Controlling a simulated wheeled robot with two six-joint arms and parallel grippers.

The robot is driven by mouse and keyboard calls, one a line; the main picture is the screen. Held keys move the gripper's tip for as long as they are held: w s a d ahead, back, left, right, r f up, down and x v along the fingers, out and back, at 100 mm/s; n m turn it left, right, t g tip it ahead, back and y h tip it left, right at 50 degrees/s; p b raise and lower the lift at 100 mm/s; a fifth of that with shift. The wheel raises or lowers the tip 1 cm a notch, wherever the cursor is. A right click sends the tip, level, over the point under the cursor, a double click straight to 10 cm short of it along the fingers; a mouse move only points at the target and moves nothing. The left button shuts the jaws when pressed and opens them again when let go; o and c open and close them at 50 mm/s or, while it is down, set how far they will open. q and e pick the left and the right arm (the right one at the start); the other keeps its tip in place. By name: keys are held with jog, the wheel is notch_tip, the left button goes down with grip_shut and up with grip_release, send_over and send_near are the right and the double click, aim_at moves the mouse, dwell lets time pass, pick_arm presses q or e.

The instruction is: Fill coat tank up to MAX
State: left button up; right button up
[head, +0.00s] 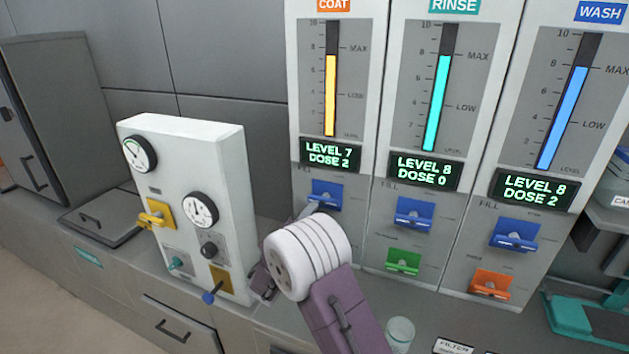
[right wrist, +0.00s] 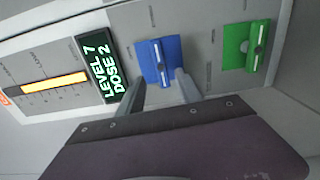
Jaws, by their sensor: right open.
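The coat tank's gauge (head: 330,95) has a yellow column whose top is a little below the MAX mark. Its display (head: 330,154) reads LEVEL 7, DOSE 2. The coat fill lever (head: 325,193) is blue and sits below the display; it also shows in the right wrist view (right wrist: 158,62). My right gripper (head: 308,211) is in front of this lever. In the right wrist view the fingers (right wrist: 158,82) are apart, on either side of the lever's lower part; I cannot tell whether they touch it. My left gripper is not in view.
Rinse (head: 435,100) and wash (head: 563,115) panels stand to the right, with their own levers. A green lever (right wrist: 245,45) is beside the coat fill lever in the wrist view. A white control box (head: 185,150) with dials and knobs stands left of my arm. A glass (head: 400,333) is at the front.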

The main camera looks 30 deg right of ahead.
aim_at(322, 202)
jog(key=p+x, duration=0.2)
jog(key=x, duration=0.6)
jog(key=shift+w+d, duration=0.1)
jog(key=shift+d, duration=0.15)
jog(key=shift+w+d+f+p, duration=0.1)
jog(key=shift+w+d+p, duration=0.2)
grip_shut()
